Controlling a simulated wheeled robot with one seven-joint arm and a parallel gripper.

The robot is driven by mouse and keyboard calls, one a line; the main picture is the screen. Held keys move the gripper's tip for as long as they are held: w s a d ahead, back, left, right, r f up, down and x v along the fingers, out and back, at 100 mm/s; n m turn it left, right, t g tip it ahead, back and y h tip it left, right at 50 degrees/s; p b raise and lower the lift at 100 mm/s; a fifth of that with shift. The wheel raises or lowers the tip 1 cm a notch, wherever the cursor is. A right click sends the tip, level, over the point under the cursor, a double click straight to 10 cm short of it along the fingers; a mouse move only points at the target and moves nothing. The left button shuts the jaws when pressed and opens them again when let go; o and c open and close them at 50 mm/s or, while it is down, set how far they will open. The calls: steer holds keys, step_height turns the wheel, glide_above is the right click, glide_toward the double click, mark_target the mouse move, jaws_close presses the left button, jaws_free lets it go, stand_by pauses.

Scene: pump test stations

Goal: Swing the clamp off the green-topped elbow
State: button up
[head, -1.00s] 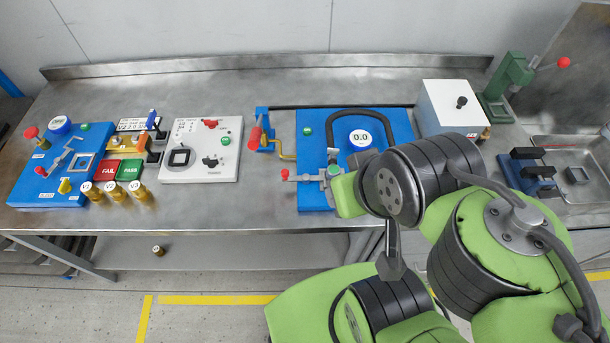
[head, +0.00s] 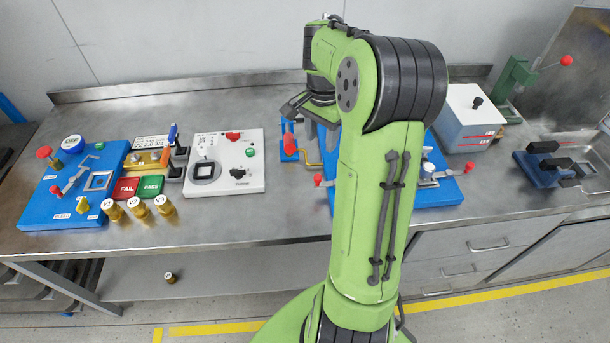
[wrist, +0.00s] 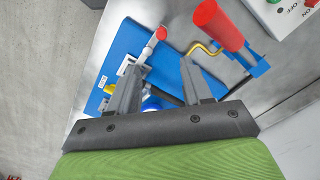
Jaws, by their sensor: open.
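My gripper (head: 310,112) is open and empty, above the back of the bench by the pump lever. In the wrist view its two fingers (wrist: 160,66) stand apart. A toggle clamp with a red-tipped handle (wrist: 143,50) lies beyond the fingertips on the blue board (wrist: 112,52). In the head view the clamp's red tip (head: 318,180) shows just left of my arm. My arm hides most of the blue board (head: 438,196) and the clamp's body. I cannot make out the green-topped elbow in either view.
A lever with a red handle (wrist: 219,25) and bent brass pipe (wrist: 205,48) rises close to the right finger. A white panel (head: 224,162) stands left; a white box (head: 468,118) stands right.

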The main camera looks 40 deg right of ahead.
mark_target(318, 176)
step_height(318, 176, down, 14)
steer(key=shift+w+a+r+b, duration=0.1)
steer(key=shift+w+a+b, duration=0.05)
steer(key=shift+b, duration=1.05)
steer(key=shift+c, duration=0.3)
jaws_close()
